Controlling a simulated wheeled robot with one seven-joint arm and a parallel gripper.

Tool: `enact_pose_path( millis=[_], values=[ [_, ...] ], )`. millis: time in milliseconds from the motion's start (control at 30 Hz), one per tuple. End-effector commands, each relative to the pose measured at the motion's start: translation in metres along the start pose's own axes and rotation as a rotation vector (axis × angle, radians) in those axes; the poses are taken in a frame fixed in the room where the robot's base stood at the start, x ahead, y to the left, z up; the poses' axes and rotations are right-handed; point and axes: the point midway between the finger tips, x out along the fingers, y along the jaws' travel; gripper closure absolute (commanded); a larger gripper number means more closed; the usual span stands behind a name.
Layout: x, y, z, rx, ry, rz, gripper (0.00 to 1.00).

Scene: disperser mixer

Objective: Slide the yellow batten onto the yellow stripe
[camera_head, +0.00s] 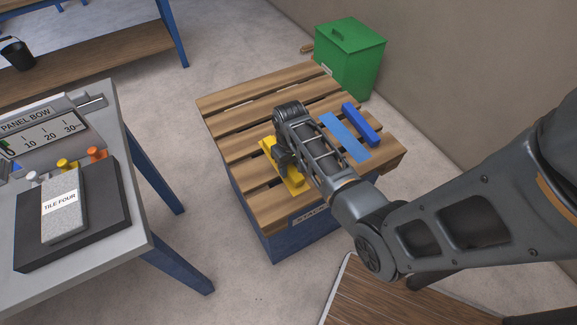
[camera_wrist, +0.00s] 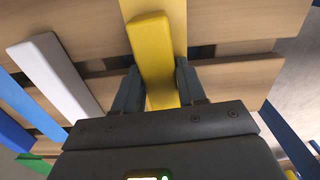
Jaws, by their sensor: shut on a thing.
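The yellow batten (camera_wrist: 151,50) is between the two fingers of my gripper (camera_wrist: 160,85) in the wrist view, and the gripper is shut on it. The yellow stripe (camera_wrist: 178,22) shows behind the batten, on the slatted wooden top. The batten overlaps the stripe and looks slightly turned against it, its far end toward the left, with bare stripe along the right. In the head view, yellow (camera_head: 294,183) shows beside my gripper, which hides much of the batten and stripe. I cannot tell whether the batten touches the top.
A light blue stripe (camera_head: 345,138) and a dark blue batten (camera_head: 361,125) lie on the pallet top (camera_head: 232,98). A green bin (camera_head: 350,58) stands behind. A grey bench (camera_head: 125,190) stands left.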

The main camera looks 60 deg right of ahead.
Motion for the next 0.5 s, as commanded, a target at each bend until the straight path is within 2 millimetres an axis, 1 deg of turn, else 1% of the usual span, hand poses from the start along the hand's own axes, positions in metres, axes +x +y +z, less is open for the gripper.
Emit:
enact_pose_path(
  millis=[33,67,367,500],
  values=[
    [0.0000,0.0002,0.0000,0.000,0.000,0.000,0.94],
    [0.0000,0.0002,0.0000,0.000,0.000,0.000,0.59],
    [0.0000,0.0000,0.0000,0.000,0.000,0.000,0.30],
    [0.0000,0.0000,0.0000,0.000,0.000,0.000,0.30]
  ],
)
